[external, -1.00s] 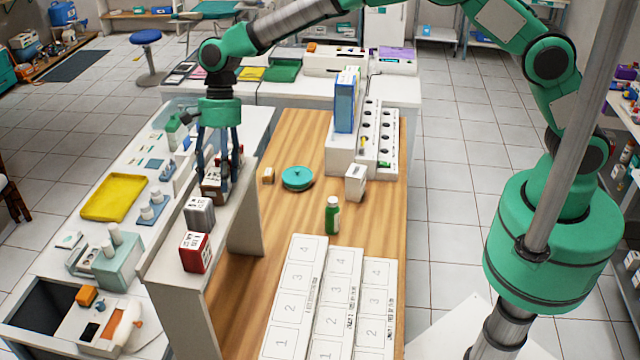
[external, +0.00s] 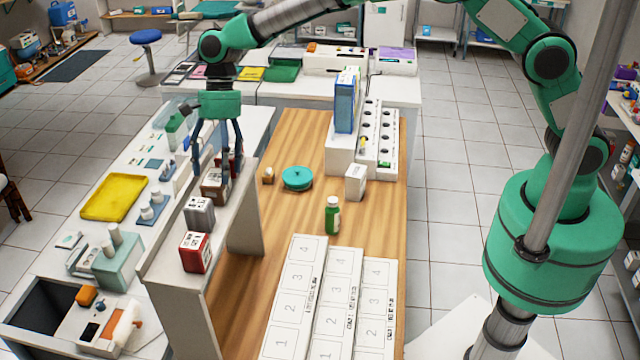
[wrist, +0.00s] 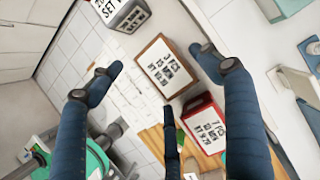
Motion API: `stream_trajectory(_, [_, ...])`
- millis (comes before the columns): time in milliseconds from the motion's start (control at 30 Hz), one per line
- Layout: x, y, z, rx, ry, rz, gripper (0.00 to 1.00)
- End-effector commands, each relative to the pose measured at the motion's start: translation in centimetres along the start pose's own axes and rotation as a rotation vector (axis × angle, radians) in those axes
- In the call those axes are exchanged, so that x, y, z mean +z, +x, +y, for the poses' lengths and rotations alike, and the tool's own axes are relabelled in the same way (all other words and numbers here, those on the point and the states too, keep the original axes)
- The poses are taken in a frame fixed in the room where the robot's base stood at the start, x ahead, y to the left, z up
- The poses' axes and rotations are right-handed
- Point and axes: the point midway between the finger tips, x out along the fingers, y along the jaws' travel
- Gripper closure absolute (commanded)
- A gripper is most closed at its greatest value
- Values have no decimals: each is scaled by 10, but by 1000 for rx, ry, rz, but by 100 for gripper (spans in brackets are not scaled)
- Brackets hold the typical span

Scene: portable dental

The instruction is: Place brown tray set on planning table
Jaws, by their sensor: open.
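The brown tray set (external: 213,188) is a small brown-sided box with a white printed top. It stands on the narrow raised shelf, between a grey set (external: 200,212) and a dark red set at the back. In the wrist view the brown set (wrist: 166,66) lies between the spread fingers. My gripper (external: 216,160) is open above it, fingers apart and holding nothing; whether a finger touches it I cannot tell. The wooden table (external: 285,215), which I take for the planning table, is right of the shelf and carries white numbered boards (external: 297,285).
A red set (external: 195,252) stands at the shelf's near end. The table holds a teal round dish (external: 297,178), a green bottle (external: 332,215), a white box (external: 355,182) and a rack (external: 375,140). The boards' numbered spaces are bare.

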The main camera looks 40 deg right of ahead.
Motion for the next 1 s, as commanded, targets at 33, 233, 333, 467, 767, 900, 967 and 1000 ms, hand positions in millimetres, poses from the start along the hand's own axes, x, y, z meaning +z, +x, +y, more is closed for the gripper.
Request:
stream_trajectory(33, [0,-8,-1,-3,0,0,22])
stream_trajectory(233, [-1,-40,-1,-3,0,0,22])
stream_trajectory(333, [0,-56,-1,-3,0,0,22])
stream_trajectory(467, [0,-76,-1,-3,-1,1,22])
stream_trajectory(767, [-1,-100,0,0,0,0,22])
stream_trajectory(900, [0,-102,0,0,0,0,22])
stream_trajectory(967, [0,-102,0,0,0,0,22])
stream_trajectory(1000, [0,-102,0,0,0,0,22])
